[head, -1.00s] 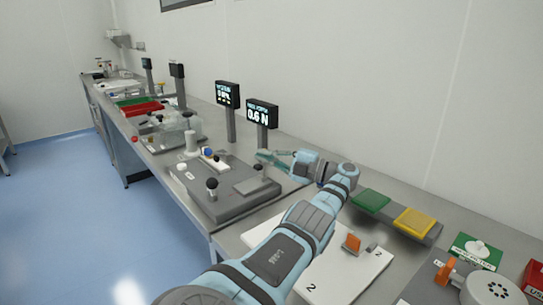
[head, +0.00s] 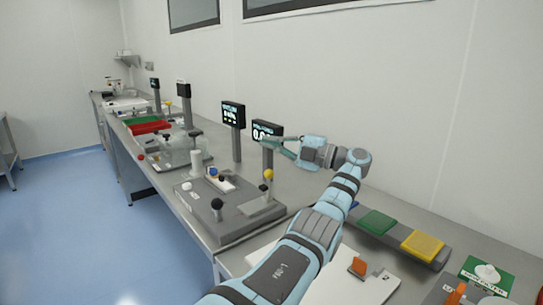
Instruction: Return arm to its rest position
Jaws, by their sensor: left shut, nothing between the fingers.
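My left arm reaches in from the bottom of the head view across the bench. My left gripper (head: 277,143) is shut and empty. It is raised over the back of the bench, pointing left, and overlaps the lower right of the display reading "0." (head: 267,129). My right gripper is not in the view.
A grey fixture plate (head: 222,218) with knobs and a white post (head: 197,163) stands left of my arm. A green pad (head: 377,222) and a yellow pad (head: 422,244) lie to its right. Red and green trays (head: 150,127) sit farther along. An orange piece (head: 358,266) is near front.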

